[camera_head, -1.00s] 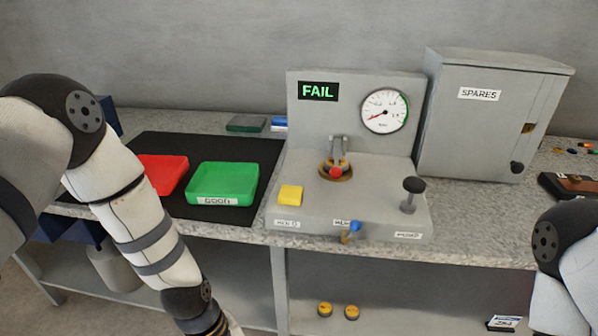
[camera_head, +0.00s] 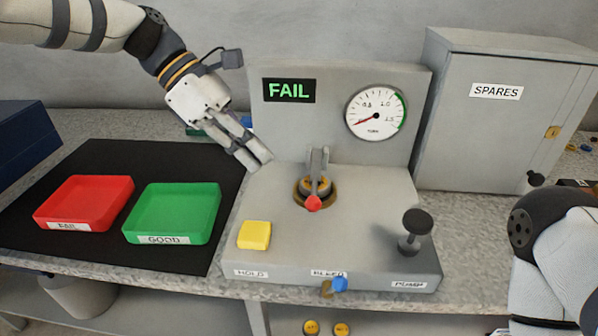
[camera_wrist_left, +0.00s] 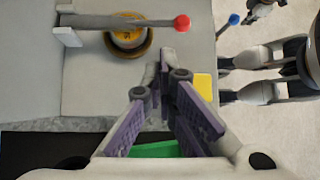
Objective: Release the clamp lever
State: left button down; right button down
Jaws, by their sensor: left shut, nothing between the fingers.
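The clamp lever (camera_head: 314,190) is a grey arm with a red ball tip on the grey test stand (camera_head: 280,215). It lies over a round yellow-topped part (camera_head: 304,184) in a brass-coloured ring, with the red tip toward the front. In the left wrist view the lever (camera_wrist_left: 130,21) runs across the top to its red tip.
The stand carries a yellow block (camera_head: 254,235), a black pump knob (camera_head: 415,225), a blue-tipped bleed lever (camera_head: 339,285), and a gauge (camera_head: 376,112) beside a FAIL display (camera_head: 289,90). Red (camera_head: 84,203) and green (camera_head: 172,213) trays sit left. The SPARES cabinet (camera_head: 490,110) stands right.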

aim_at(315, 174)
pick_arm(q)
jog(key=x, duration=1)
jog(key=shift+s, duration=0.3)
pick_arm(e)
jog(key=shift+s+r, duration=0.1)
jog(key=shift+s, duration=0.05)
pick_arm(q)
jog(key=shift+d+r, duration=0.1)
jog(key=shift+d, duration=0.05)
pick_arm(e)
jog(key=shift+a, duration=0.1)
